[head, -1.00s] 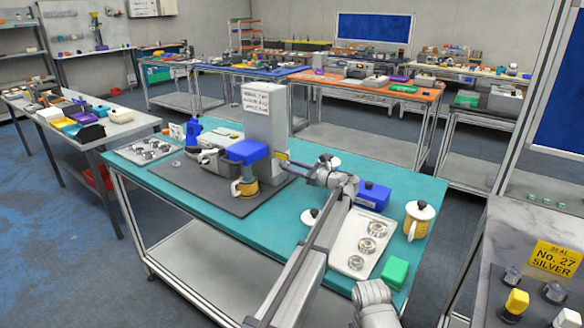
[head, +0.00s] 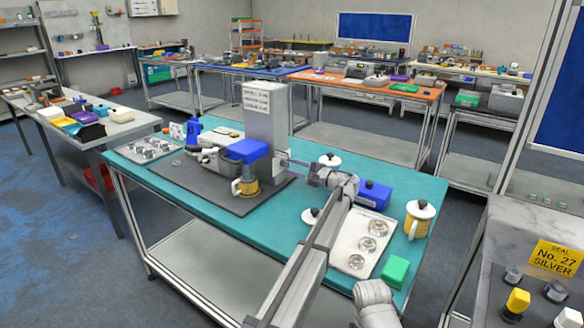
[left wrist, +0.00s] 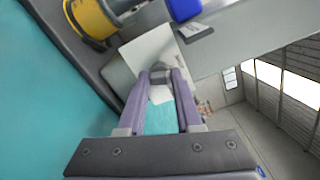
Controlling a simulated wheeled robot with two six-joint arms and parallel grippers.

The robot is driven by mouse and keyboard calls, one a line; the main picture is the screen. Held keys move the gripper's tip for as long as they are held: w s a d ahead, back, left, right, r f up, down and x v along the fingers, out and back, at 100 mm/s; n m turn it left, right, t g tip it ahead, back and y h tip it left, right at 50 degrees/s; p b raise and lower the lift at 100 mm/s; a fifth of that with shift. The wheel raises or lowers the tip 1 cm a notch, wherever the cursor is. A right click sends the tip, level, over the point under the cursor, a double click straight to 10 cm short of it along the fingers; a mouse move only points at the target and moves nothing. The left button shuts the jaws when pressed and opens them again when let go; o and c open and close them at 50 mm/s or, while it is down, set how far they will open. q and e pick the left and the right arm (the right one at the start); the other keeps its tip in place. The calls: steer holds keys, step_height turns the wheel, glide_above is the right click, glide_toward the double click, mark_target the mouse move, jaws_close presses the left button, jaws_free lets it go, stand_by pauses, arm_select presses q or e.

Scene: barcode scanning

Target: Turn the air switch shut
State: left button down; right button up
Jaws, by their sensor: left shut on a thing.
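The tall grey machine (head: 264,118) with a printed sign stands on a dark mat on the teal table. My left gripper (head: 284,160) reaches its right side, low down. In the left wrist view the two fingers (left wrist: 167,74) point at a pale grey surface and are shut on a small part between their tips. I take this for the air switch; the fingers mostly hide it, and I cannot read its position. The machine's blue head (head: 248,151) overhangs a yellow mug (head: 246,187), left of my gripper. My right gripper is out of view.
Two white lids sit close to the arm. The teal strip at the table's front is clear.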

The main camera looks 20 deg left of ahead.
arm_select(q)
steer(key=shift+s+f+n, duration=0.1)
steer(key=shift+f+n, duration=0.05)
steer(key=shift+n, duration=1.85)
steer(key=c, duration=0.6)
jaws_free()
steer(key=shift+d, duration=0.15)
steer(key=v, duration=0.7)
steer(key=shift+s+d, duration=0.1)
steer(key=shift+d, duration=0.15)
